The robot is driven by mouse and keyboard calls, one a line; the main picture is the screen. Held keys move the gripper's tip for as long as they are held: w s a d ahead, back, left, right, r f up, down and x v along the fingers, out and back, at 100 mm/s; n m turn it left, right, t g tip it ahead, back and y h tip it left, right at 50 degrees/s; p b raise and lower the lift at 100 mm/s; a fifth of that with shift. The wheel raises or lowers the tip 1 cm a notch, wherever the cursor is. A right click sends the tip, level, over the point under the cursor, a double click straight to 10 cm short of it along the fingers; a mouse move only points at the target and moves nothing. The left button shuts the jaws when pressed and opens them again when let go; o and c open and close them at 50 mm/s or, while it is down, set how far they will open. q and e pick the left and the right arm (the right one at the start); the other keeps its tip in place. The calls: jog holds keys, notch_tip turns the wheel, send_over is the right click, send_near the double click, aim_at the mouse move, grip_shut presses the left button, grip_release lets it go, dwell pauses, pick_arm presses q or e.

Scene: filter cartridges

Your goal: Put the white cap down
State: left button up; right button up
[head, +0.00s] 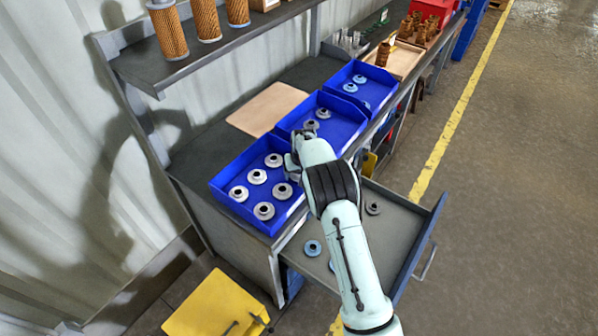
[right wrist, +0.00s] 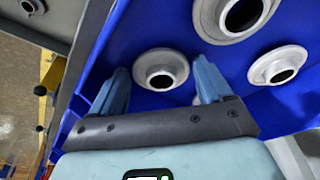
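Several white caps (head: 257,177) with dark centre holes sit in the nearest blue bin (head: 222,191) on the bench. My right gripper (head: 292,162) is over the right-hand part of that bin; my arm hides part of it. In the right wrist view, my right gripper (right wrist: 163,82) is open, its two blue fingers apart. One white cap (right wrist: 160,69) shows between the fingertips, with a gap on each side. It looks to be standing in the bin, not gripped. More caps (right wrist: 279,65) lie around it. My left gripper is not in view.
An open drawer (head: 402,244) under the bench holds blue and grey caps (head: 312,248). Two more blue bins (head: 345,130) stand farther along the bench. A tan board (head: 266,108) lies behind, below a shelf (head: 205,50) with filter cartridges (head: 167,30).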

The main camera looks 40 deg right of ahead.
jog(key=shift+r, duration=0.3)
jog(key=v, duration=1.1)
jog(key=shift+r, duration=0.4)
jog(key=shift+s, duration=0.1)
